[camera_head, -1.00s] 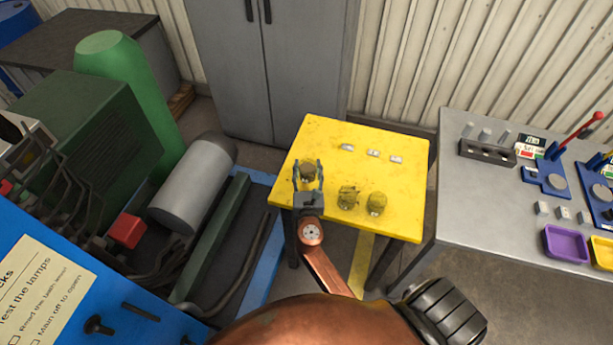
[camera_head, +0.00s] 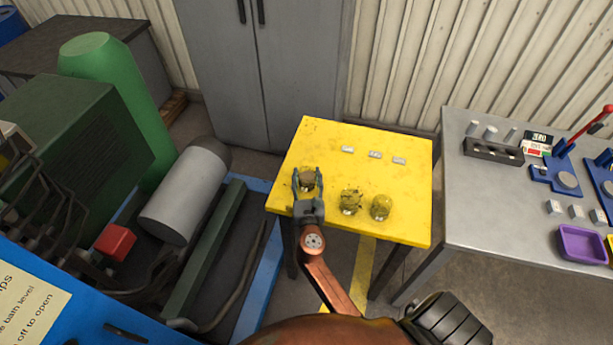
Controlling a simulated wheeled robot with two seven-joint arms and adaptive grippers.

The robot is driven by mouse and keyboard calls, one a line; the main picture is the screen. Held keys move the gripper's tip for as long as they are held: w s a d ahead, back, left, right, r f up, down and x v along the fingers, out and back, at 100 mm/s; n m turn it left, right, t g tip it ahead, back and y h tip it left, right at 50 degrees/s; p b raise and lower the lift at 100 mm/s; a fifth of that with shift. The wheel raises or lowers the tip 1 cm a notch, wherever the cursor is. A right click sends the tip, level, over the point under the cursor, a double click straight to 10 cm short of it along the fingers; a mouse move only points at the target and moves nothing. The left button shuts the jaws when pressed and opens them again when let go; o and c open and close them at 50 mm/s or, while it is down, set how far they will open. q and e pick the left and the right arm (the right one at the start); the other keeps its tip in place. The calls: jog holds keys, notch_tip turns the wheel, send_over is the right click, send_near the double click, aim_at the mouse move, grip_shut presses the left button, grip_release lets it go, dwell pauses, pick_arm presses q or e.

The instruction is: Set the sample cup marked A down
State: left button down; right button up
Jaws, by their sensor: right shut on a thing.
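My right gripper (camera_head: 307,183) reaches over the left part of a yellow table (camera_head: 390,165). It is shut on a small brownish cup (camera_head: 306,178), held between its two fingers. The cup's lower part is hidden by the gripper, so I cannot tell whether it touches the table. No letter is readable on it. Two similar yellowish cups, one in the middle (camera_head: 350,201) and one on the right (camera_head: 381,206), stand on the table to the right of the gripper. My left gripper is not in view.
The table's right side is bare. A grey bench (camera_head: 480,210) with a purple tray (camera_head: 582,244) stands to the right. A grey cabinet (camera_head: 300,70) stands behind. Green and grey machinery (camera_head: 186,195) is on the left.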

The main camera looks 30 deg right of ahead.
jog(key=shift+f, duration=0.15)
jog(key=o, duration=1.1)
jog(key=shift+r, duration=0.2)
jog(key=v, duration=1.2)
jog(key=shift+a+f+p, duration=0.1)
jog(key=shift+p, duration=0.2)
